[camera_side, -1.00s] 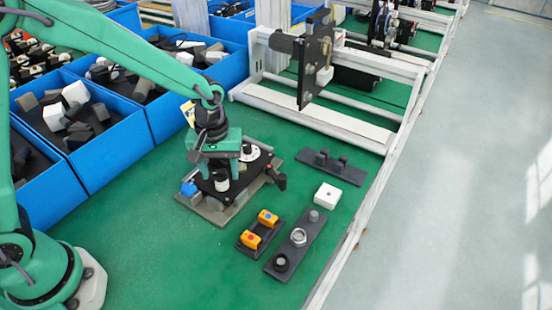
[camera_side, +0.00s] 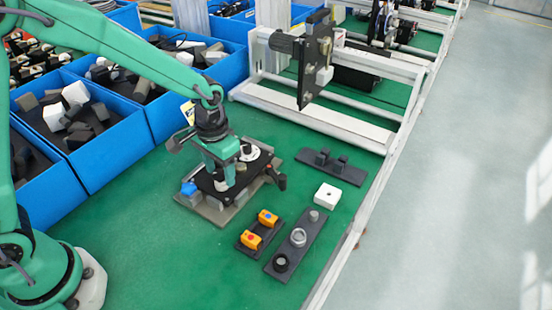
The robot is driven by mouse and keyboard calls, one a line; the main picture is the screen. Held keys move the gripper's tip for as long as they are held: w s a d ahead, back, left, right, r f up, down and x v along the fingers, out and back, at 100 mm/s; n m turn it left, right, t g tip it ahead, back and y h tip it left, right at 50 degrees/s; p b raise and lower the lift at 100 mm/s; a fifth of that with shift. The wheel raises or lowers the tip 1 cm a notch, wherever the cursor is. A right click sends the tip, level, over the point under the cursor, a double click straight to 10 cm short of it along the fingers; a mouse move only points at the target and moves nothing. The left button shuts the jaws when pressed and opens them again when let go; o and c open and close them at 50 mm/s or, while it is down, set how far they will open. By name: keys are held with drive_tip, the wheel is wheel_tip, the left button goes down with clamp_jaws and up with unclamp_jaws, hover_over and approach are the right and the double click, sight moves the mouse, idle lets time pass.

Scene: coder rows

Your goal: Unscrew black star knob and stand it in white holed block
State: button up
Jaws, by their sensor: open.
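My gripper (camera_side: 224,176) points down over the dark plate of the fixture (camera_side: 203,187), low above its middle. Its jaws are open, but its body hides most of the space between the fingers. I cannot make out a star shape. A small dark knob (camera_side: 246,148) stands on a white disc at the back of the plate, just right of my gripper. Another black part (camera_side: 281,182) sticks out at the plate's right corner. The white holed block (camera_side: 327,196) stands on the green table to the right, with a small dark hole in its top and nothing in it.
A dark strip (camera_side: 312,232) with round parts and a tray with orange parts (camera_side: 258,230) lie in front of the block. A dark bracket (camera_side: 331,166) lies behind it. Blue bins (camera_side: 95,165) stand left, and a white frame (camera_side: 320,118) stands at the back.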

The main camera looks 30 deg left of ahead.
drive_tip(key=shift+m, duration=2.3)
drive_tip(key=shift+c, duration=0.2)
drive_tip(key=c, duration=1)
drive_tip(key=shift+c, duration=0.2)
drive_tip(key=shift+n, duration=0.3)
drive_tip(key=n, duration=0.9)
drive_tip(key=shift+n, duration=0.3)
drive_tip(key=shift+r, duration=0.2)
